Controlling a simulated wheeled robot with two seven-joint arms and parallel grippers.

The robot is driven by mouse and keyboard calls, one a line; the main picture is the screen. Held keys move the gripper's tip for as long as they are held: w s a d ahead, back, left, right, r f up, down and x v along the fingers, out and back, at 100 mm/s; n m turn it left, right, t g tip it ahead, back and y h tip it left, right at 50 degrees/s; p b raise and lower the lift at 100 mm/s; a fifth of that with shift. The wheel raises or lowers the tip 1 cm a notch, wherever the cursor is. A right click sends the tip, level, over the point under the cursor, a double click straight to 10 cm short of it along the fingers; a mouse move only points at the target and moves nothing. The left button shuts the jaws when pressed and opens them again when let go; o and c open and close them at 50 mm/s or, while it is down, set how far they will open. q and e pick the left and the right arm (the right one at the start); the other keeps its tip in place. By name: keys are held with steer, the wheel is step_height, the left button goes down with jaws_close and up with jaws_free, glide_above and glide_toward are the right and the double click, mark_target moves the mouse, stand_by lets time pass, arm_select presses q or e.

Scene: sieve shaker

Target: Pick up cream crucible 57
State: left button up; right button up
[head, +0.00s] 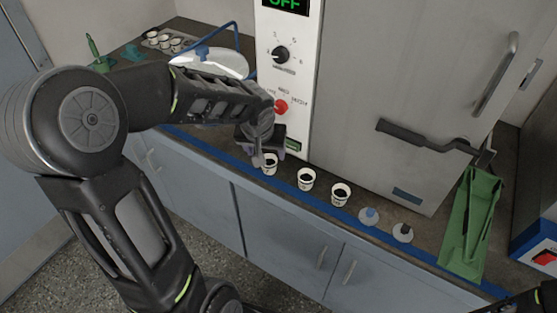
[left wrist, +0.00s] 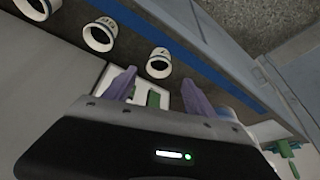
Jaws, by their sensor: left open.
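Three cream crucibles with dark openings stand upright in a row along the counter's front edge in the head view: a left one (head: 270,168), a middle one (head: 306,180) and a right one (head: 341,194). Their numbers are too small to read, so I cannot tell which is 57. My left gripper (head: 268,157) is open at the left crucible, partly covering it. In the left wrist view, the purple fingers (left wrist: 158,82) are apart, with the nearest crucible (left wrist: 159,64) just beyond the gap between their tips.
A furnace (head: 390,90) with a control panel (head: 285,55) rises behind the row. A rack of white cups (head: 166,40) and a white dish (head: 215,62) are at back left.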

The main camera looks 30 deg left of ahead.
mark_target(269, 161)
arm_select(q)
steer(key=shift+x, duration=1.35)
steer(key=shift+f, duration=0.1)
steer(key=x, duration=0.5)
steer(key=shift+w+d, duration=0.1)
steer(key=shift+c, duration=0.6)
jaws_close()
